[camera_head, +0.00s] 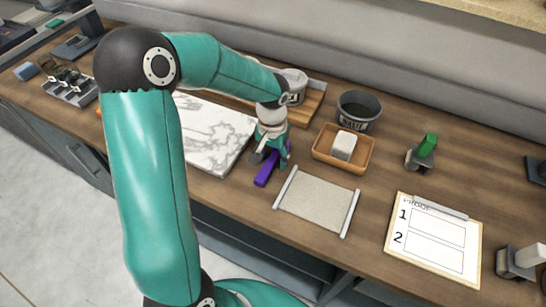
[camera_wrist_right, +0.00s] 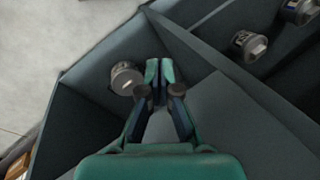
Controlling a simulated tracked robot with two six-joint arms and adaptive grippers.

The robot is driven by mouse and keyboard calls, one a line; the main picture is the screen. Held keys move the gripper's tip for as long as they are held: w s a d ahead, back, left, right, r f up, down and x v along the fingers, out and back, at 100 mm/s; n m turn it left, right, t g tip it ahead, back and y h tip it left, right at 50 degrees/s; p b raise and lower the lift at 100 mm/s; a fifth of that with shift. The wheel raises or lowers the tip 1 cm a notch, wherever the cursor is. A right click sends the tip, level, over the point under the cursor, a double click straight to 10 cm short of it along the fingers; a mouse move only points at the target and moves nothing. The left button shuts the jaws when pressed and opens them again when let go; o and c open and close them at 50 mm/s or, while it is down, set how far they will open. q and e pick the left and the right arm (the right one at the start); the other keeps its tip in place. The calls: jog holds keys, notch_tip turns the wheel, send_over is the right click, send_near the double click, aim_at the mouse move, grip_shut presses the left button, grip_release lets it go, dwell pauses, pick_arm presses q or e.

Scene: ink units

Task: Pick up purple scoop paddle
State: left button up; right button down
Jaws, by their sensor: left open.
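The purple scoop paddle (camera_head: 266,171) lies on the wooden counter between a white marble slab and a beige mat in the head view. My left gripper (camera_head: 271,158) is open, pointing down over the far part of the paddle and hiding some of it. Whether its fingers touch the paddle cannot be told. My right gripper (camera_wrist_right: 160,74) shows only in the right wrist view, with its fingertips together and nothing between them. The paddle is not in that view.
The marble slab (camera_head: 216,135) is left of the paddle, the mat (camera_head: 318,201) right. Behind stand a wooden tray with a white block (camera_head: 344,146) and a dark tub (camera_head: 358,110). A clipboard (camera_head: 433,240) lies farther right. Dark grey panels (camera_wrist_right: 240,100) surround my right gripper.

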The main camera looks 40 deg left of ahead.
aim_at(272, 158)
pick_arm(q)
grip_shut()
jog(key=shift+r, duration=0.1)
dwell(0.3)
notch_tip(272, 158, up, 20)
dwell(0.5)
jog(key=c, duration=0.7)
grip_release()
grip_shut()
